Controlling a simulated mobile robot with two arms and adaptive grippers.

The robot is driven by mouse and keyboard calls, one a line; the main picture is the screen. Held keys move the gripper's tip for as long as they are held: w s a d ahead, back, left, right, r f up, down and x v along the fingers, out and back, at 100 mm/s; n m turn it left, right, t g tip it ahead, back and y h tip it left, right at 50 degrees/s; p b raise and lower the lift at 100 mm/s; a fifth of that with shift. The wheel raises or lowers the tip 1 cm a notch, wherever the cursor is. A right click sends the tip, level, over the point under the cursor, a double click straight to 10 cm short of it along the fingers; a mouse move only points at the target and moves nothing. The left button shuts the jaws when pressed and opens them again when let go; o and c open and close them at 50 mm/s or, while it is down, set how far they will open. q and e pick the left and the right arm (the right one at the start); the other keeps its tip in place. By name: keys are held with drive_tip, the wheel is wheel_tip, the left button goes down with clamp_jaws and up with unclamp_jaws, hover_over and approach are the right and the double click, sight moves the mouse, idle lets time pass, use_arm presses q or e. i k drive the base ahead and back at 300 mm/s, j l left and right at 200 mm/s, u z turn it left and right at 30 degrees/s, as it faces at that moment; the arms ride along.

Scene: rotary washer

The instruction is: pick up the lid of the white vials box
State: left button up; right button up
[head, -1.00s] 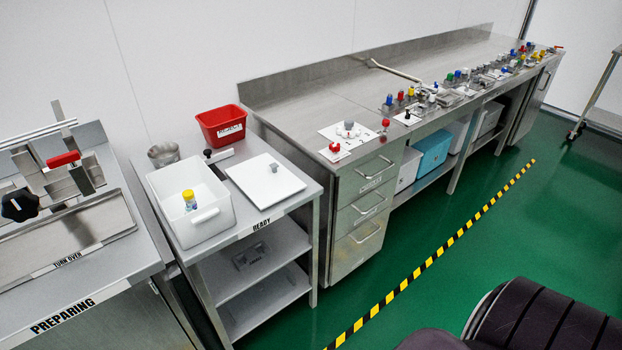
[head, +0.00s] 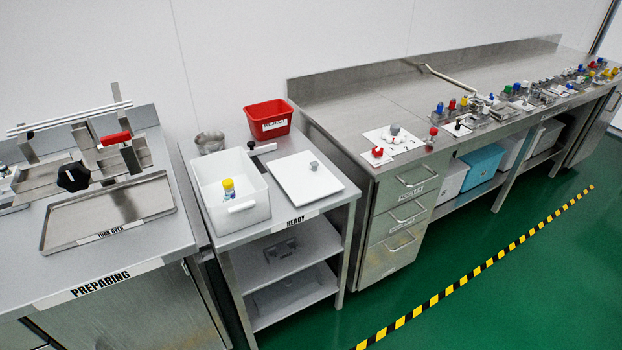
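The white vials box (head: 250,212) stands open on the steel side table marked READY. A vial with a yellow cap (head: 228,188) stands inside it. A flat white lid (head: 296,192) with a small grey handle (head: 314,166) on top lies on the same table, just right of the box. Neither of my grippers shows in the head view.
A red bin (head: 268,120) and a metal beaker (head: 209,142) stand behind the box. The PREPARING table (head: 180,232) with a metal tray is at left. A long steel counter (head: 360,120) with many small parts is at right. Green floor (head: 520,290) is open in front.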

sight(305, 180)
drive_tip(key=i+j+z, duration=0.3)
drive_tip(key=i+j, duration=0.2)
drive_tip(key=j, duration=0.25)
drive_tip(key=i+j+z, duration=0.15)
drive_tip(key=j, duration=0.25)
drive_tip(key=i, duration=0.1)
